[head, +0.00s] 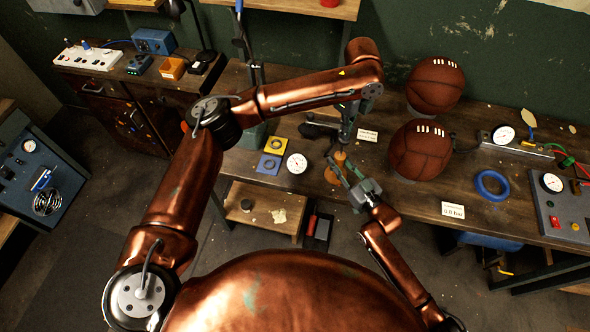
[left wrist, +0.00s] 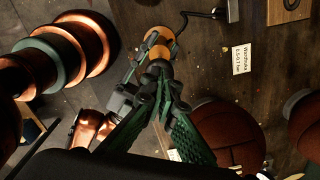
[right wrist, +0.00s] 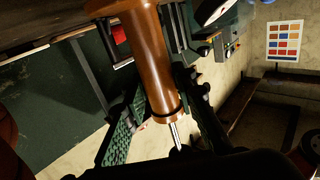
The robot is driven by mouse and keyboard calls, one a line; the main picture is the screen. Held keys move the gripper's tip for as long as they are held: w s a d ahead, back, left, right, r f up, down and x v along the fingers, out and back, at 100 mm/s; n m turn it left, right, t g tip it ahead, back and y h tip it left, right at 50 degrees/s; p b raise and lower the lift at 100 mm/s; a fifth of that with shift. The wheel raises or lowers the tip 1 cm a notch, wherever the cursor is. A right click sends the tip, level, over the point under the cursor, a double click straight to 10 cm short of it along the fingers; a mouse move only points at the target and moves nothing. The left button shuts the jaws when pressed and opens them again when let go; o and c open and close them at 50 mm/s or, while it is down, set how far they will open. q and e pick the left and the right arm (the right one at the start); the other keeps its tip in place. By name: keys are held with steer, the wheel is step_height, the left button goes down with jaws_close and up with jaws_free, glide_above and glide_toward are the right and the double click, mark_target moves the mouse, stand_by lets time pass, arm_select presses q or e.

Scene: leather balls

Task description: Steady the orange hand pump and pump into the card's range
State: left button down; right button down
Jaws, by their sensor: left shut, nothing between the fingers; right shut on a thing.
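The orange hand pump (head: 333,175) stands near the front edge of the bench, partly hidden by both grippers. Its orange barrel (right wrist: 147,60) and thin metal rod (right wrist: 175,134) show in the right wrist view. My right gripper (head: 343,170) is shut on the pump, with its green fingers on either side. My left gripper (head: 341,143) is shut and empty just above the pump; its fingers (left wrist: 163,88) meet close to the orange part (left wrist: 158,52). A white card (head: 367,135) lies behind the pump; in the left wrist view the card (left wrist: 241,59) has small print.
Two brown leather balls (head: 419,150) (head: 435,85) sit right of the pump. Yellow and blue squares (head: 278,146) (head: 269,165) lie left.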

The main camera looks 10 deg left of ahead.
arm_select(q)
steer(key=shift+f, duration=3.5)
steer(key=shift+r, duration=3.5)
steer(key=shift+r, duration=0.1)
